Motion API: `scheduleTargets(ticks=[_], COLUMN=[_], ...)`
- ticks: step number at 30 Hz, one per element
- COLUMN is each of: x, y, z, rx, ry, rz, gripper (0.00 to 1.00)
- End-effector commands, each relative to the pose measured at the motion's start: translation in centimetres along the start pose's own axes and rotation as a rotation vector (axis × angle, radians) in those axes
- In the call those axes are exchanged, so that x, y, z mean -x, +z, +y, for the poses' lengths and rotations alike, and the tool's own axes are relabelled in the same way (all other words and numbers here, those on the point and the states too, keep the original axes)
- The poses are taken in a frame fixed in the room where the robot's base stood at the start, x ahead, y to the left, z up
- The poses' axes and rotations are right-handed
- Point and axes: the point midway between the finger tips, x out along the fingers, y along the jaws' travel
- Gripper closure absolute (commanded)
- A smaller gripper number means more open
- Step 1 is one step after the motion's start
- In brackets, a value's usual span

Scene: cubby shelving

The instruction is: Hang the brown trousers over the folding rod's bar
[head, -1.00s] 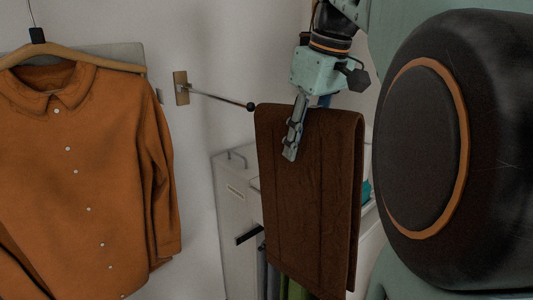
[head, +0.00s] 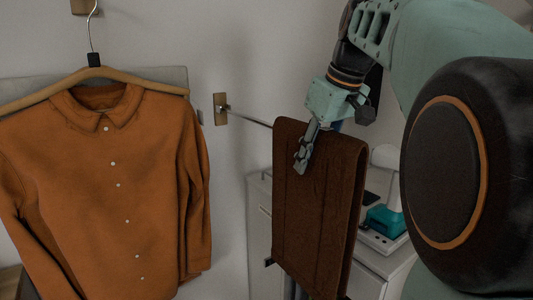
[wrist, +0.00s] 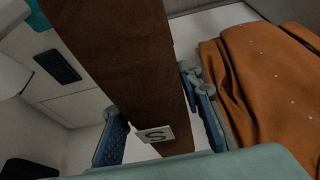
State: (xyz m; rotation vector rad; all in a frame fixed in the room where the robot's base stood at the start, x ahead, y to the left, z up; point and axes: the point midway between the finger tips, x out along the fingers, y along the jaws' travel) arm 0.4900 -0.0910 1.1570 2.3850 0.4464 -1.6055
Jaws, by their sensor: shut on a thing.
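The brown trousers (head: 312,215) hang folded in my gripper (head: 302,156), which is shut on them near their top fold. In the wrist view the trousers (wrist: 125,60) pass between the two blue fingers, and a white tag marked "S" (wrist: 154,134) shows on them. The folding rod's bar (head: 248,118) sticks out from a wooden wall plate (head: 221,108) towards the trousers' upper left corner. The bar's ball end is hidden behind the trousers. I cannot tell whether the bar lies under the fold or only behind the cloth.
An orange shirt (head: 118,190) hangs on a wooden hanger (head: 60,85) at the left; it also shows in the wrist view (wrist: 260,90). A white cabinet (head: 259,215) stands behind the trousers, with a teal object (head: 385,221) on top.

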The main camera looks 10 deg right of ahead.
Motion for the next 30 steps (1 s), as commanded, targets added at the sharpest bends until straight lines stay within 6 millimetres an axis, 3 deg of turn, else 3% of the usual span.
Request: scheduleTargets(ticks=[30], x=[-3.0], y=[-8.8], z=[-0.1], rx=[0.002], ry=[0.001], rz=[0.002], gripper=[1.0])
